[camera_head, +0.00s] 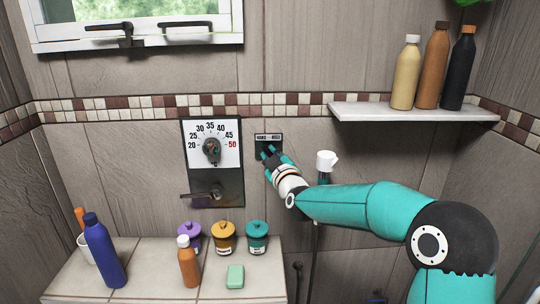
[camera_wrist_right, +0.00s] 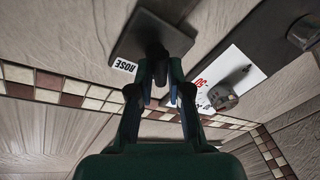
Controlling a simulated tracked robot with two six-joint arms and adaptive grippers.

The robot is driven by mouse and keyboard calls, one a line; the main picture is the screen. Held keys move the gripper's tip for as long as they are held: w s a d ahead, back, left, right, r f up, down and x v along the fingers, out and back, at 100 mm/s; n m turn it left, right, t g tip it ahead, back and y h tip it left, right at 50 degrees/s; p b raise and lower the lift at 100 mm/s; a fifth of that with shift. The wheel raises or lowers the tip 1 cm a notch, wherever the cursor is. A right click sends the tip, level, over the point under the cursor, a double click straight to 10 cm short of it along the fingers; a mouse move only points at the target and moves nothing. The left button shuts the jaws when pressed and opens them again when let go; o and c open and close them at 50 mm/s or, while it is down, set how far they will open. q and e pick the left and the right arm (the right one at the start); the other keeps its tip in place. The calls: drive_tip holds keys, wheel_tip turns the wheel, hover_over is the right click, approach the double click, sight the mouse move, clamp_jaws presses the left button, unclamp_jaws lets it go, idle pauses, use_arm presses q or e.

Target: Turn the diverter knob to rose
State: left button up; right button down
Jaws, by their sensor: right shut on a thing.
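The diverter is a dark square plate (camera_wrist_right: 140,38) on the tiled wall, with a white label (camera_head: 269,137) above it. The word ROSE (camera_wrist_right: 125,66) can be read on that label in the right wrist view. The dark diverter knob (camera_wrist_right: 157,50) sits on the plate between my right fingers. My right gripper (camera_head: 269,153) reaches the plate from the right and is shut on the knob; it also shows in the right wrist view (camera_wrist_right: 160,75). In the head view the gripper hides most of the knob, and I cannot tell its pointing direction. My left gripper is out of view.
A thermostat dial (camera_head: 211,150) with a lever (camera_head: 204,195) is left of the diverter. A white hand shower (camera_head: 326,162) hangs to the right. A shelf (camera_head: 400,113) holds three bottles. The ledge (camera_head: 70,285) below holds bottles, jars and soap (camera_head: 235,276).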

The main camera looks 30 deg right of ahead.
drive_tip(key=m+b, duration=0.2)
drive_tip(key=b, duration=0.1)
drive_tip(key=m+t+h+b, duration=0.1)
drive_tip(key=m+b, duration=0.2)
drive_tip(key=b, duration=0.1)
drive_tip(key=m+b, duration=0.3)
drive_tip(key=b, duration=0.1)
drive_tip(key=shift+f+t+h, duration=0.25)
drive_tip(key=shift+t+h, duration=0.05)
drive_tip(key=m+h+b, duration=0.1)
drive_tip(key=m, duration=0.1)
drive_tip(key=m+h+b, duration=0.1)
drive_tip(key=m+b, duration=0.1)
drive_tip(key=m, duration=0.1)
drive_tip(key=shift+m+b, duration=0.3)
drive_tip(key=shift+r+m+h+b, duration=0.15)
drive_tip(key=shift+m+h+b, duration=0.25)
drive_tip(key=shift+m, duration=0.65)
drive_tip(key=shift+r+m+h+b, duration=0.1)
drive_tip(key=shift+m+h+b, duration=0.25)
drive_tip(key=shift+m, duration=0.7)
drive_tip(key=c, duration=1.1)
unclamp_jaws()
drive_tip(key=shift+f, duration=0.15)
drive_tip(key=shift+w, duration=0.1)
